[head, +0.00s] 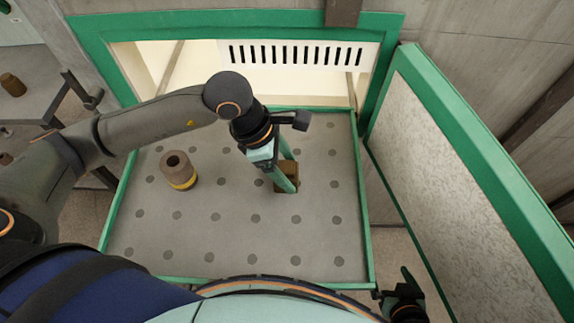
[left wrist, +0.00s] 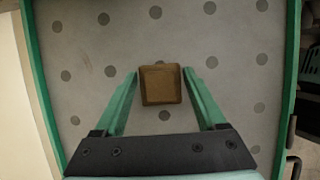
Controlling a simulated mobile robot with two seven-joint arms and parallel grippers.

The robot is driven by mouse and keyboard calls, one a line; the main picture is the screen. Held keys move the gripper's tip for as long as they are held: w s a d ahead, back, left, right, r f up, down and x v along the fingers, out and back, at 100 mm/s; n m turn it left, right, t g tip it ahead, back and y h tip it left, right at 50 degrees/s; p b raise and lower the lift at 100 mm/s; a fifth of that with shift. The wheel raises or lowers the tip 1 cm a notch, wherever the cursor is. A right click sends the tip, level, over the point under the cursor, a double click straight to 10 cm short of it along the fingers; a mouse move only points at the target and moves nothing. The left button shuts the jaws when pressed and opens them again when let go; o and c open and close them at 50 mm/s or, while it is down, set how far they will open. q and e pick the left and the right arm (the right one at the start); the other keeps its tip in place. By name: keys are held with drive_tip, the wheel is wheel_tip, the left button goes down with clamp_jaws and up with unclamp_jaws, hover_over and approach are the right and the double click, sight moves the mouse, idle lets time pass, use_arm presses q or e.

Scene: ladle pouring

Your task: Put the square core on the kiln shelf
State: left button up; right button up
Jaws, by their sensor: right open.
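The square core (head: 288,170), a brown block, is at the grey kiln shelf (head: 215,245), right of its middle, partly hidden by my left gripper in the head view. In the left wrist view the square core (left wrist: 160,85) shows its square top, with the dotted shelf (left wrist: 85,35) behind it. My left gripper (head: 292,177) reaches down over it. Its two green fingers are open on either side of the block, with a narrow gap at each side. My right gripper (head: 404,292) is open and empty at the lower right, outside the shelf's edge.
A round brown core with a hole and a yellow band (head: 179,170) stands on the left part of the shelf. The kiln opening (head: 270,65) with dark slots is behind. An open green-framed door (head: 460,170) stands at right. The shelf's front is clear.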

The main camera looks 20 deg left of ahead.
use_arm(q)
drive_tip(key=shift+o, duration=1.3)
drive_tip(key=shift+r, duration=0.1)
drive_tip(key=v, duration=1.2)
